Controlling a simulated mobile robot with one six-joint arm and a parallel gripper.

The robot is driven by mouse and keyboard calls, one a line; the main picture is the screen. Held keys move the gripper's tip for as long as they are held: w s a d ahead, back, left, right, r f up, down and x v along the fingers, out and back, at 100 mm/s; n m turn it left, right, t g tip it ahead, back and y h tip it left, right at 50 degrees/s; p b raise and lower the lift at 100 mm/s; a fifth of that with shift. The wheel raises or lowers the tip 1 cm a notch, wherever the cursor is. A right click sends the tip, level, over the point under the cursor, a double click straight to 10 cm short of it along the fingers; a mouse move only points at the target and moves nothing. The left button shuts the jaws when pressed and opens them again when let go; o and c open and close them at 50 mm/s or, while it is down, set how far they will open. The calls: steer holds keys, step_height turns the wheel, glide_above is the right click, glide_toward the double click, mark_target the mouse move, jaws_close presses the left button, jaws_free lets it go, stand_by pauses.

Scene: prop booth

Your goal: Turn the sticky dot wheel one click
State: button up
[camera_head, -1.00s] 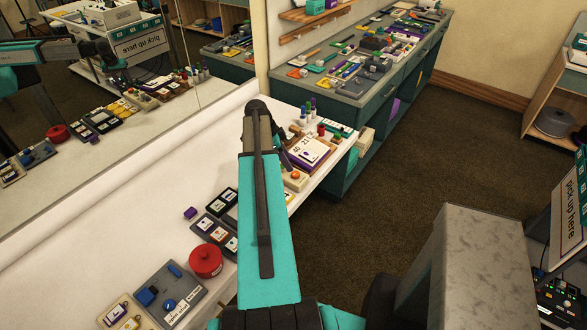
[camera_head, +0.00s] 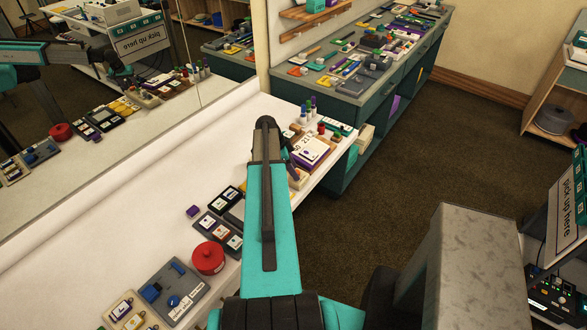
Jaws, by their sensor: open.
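I cannot pick out the sticky dot wheel with certainty. A round red lidded piece with a knob (camera_head: 208,257) stands on the white table. A grey board (camera_head: 190,292) beside it carries a blue knob (camera_head: 173,301) and blue blocks. My teal arm reaches forward over the table's right edge. My gripper (camera_head: 291,158) shows only as a dark part beyond the arm's far end, mostly hidden by the arm; its fingertips are not clear. It seems to be near the white and purple number-card block (camera_head: 314,150), with no contact visible. I see nothing held.
The white table (camera_head: 110,215) is bare along its left side, beside a mirror. Dark trays of cards (camera_head: 219,231) lie near my arm. Several capped bottles (camera_head: 308,108) stand at the far end. A teal cabinet (camera_head: 375,125) stands behind; a grey-topped block (camera_head: 465,250) is at right.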

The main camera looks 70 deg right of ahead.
steer(key=c, duration=1.1)
steer(key=shift+o, duration=0.2)
steer(key=shift+a+f+n+b, duration=0.15)
steer(key=shift+n+b, duration=0.25)
steer(key=shift+b, duration=0.3)
